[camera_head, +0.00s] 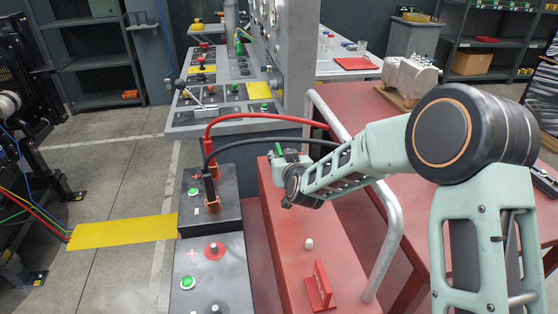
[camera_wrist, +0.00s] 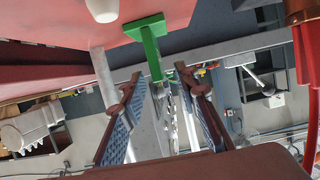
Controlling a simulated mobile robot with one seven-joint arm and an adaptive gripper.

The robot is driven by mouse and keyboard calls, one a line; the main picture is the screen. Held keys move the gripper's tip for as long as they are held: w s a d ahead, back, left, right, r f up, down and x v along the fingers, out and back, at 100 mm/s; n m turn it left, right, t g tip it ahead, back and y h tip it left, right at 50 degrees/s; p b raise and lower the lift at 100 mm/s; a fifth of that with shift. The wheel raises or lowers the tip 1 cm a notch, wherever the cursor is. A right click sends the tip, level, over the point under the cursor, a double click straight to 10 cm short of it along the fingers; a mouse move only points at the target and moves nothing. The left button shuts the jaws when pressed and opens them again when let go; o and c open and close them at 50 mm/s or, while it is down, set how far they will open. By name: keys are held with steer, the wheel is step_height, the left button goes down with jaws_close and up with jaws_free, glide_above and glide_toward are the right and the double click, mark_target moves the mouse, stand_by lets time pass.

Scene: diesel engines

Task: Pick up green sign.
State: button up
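The green sign (camera_wrist: 152,46) shows in the wrist view at the top middle, a T-like shape with a flat base on the red surface. My gripper (camera_wrist: 158,84) is open and empty, with its two fingers spread below the sign in that picture. The sign's narrow plate points toward the gap between the fingertips; I see no contact. In the head view a small part of the green sign (camera_head: 278,149) shows at the far end of the red cart (camera_head: 288,262), beside the end of my arm. My fingers are mostly hidden there.
A red sign (camera_head: 320,287) and a white knob (camera_head: 308,243) stand on the cart. Black batteries (camera_head: 213,275) stand left of it. Red and black cables (camera_head: 262,117) arch close to my arm. A metal rail (camera_head: 390,225) runs along the cart's right side.

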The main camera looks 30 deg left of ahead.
steer(key=shift+r+x, duration=0.1)
steer(key=shift+x, duration=1.15)
steer(key=shift+r+x, duration=0.15)
steer(key=shift+x, duration=1.1)
steer(key=shift+w, duration=0.15)
steer(key=shift+c, duration=0.6)
jaws_close()
